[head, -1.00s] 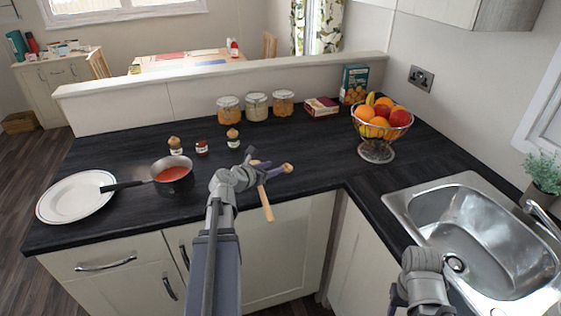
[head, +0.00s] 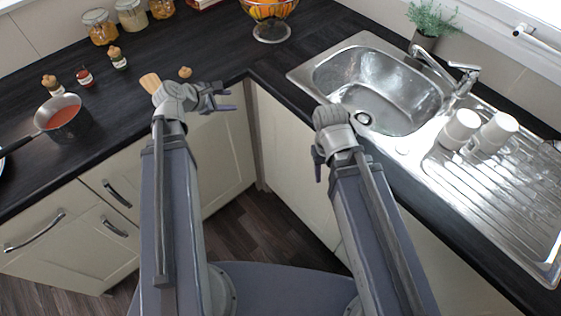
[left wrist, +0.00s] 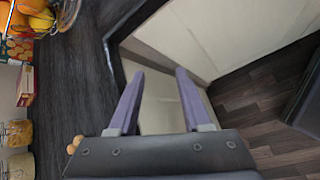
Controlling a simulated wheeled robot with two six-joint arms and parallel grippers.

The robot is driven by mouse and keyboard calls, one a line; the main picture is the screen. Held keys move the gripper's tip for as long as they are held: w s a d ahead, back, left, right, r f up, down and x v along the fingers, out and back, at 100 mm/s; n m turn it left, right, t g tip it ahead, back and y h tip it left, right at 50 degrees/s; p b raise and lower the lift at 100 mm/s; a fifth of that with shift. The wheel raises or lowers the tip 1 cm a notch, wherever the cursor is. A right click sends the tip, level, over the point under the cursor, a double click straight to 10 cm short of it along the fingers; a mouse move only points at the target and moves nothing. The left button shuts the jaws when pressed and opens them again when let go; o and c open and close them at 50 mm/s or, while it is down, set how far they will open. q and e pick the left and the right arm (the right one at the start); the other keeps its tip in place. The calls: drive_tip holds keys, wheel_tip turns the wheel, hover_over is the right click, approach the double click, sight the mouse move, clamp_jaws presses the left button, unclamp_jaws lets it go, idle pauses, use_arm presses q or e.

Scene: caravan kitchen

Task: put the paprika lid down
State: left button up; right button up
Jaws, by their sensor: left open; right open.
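A small round wooden lid (head: 185,73) lies on the dark counter (head: 205,45), just behind my left wrist in the head view. It also shows partly at the lower left of the left wrist view (left wrist: 73,145), beside the gripper body. The red-filled spice jar (head: 85,77) shows no wooden top. My left gripper (head: 226,97) is open and empty, apart from the lid, near the counter's front edge. Its two spread fingers show with nothing between them in the left wrist view (left wrist: 157,85). My right gripper (head: 318,165) is open in front of the sink cabinet; its fingers are mostly hidden.
A wooden utensil (head: 150,83) is partly hidden behind my left wrist. Two wooden-topped jars (head: 118,60) (head: 51,86) flank the red jar. A saucepan (head: 62,118) stands left, a fruit bowl (head: 270,28) behind, the sink (head: 380,88) right. The counter behind the lid is clear.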

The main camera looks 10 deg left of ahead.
use_arm(q)
drive_tip(key=s+d+f+m+g+y, duration=0.3)
drive_tip(key=s+d+m, duration=0.5)
drive_tip(key=m, duration=0.5)
drive_tip(key=s+d+f+m+g+y, duration=0.3)
drive_tip(key=s+d+m+g, duration=0.3)
drive_tip(key=d+m, duration=0.5)
drive_tip(key=s+f+m, duration=0.1)
drive_tip(key=s+m, duration=0.1)
drive_tip(key=shift+s+d+f, duration=0.15)
drive_tip(key=shift+s+d, duration=0.2)
drive_tip(key=shift+d, duration=0.05)
